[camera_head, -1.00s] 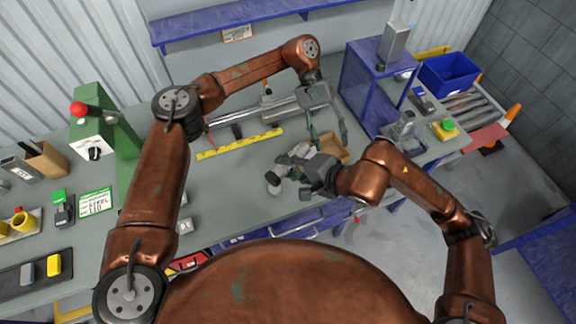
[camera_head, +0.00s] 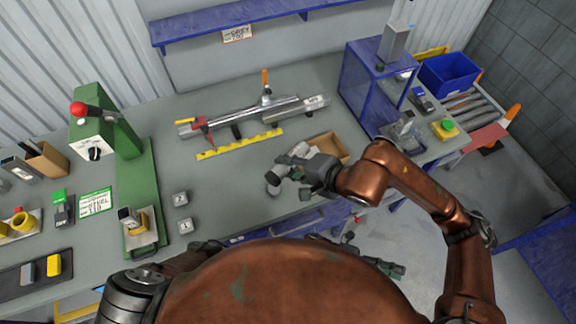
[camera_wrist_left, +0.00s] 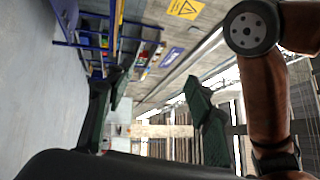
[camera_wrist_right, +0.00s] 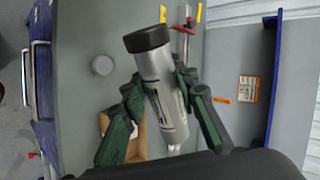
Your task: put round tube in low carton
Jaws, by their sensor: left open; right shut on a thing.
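The round tube (camera_wrist_right: 165,90) is a silver cylinder with a black end cap. In the right wrist view it lies tilted between the green fingers of my right gripper (camera_wrist_right: 160,95), which is shut on it. In the head view my right gripper (camera_head: 298,168) holds above the table, just left of the low carton (camera_head: 332,146), and the tube is hard to make out there. The carton is open, brown cardboard; in the right wrist view it shows partly behind the fingers and tube (camera_wrist_right: 138,143). My left gripper (camera_head: 388,268) is low, off the table's front edge; its fingers are apart and empty in the left wrist view (camera_wrist_left: 157,95).
A blue stand (camera_head: 375,85) is at right. A green press (camera_head: 130,160) stands left.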

